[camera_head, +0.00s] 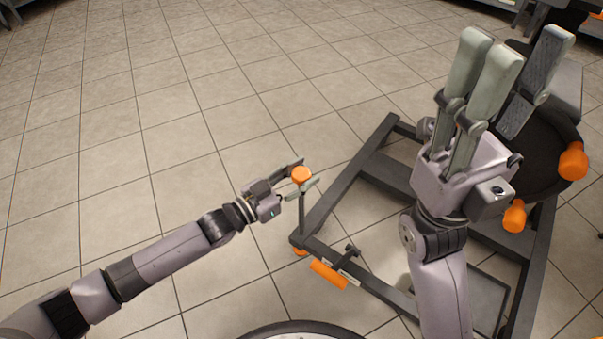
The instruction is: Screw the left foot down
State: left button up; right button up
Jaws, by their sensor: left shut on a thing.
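The left foot's orange round knob (301,174) tops a thin upright dark rod at the left corner of the dark metal frame (335,205). My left gripper (299,178) comes in from the left and is shut on the knob, one finger behind it and one in front. An orange piece (300,251) shows low at the same corner, partly hidden by the frame. My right gripper (517,65) is raised at the right, empty, with its fingers pointing up and spread apart. It hides part of the frame and is away from the left foot.
An orange bar (328,275) and a small dark clamp-like part (352,251) are on the frame's front beam. A dark round body (541,150) with orange knobs (572,161) stands behind my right gripper. Tiled floor (130,120) is clear at the left.

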pick_arm(q)
jog(key=o, duration=0.9)
jog(key=shift+o, duration=1.3)
jog(key=v, duration=1.2)
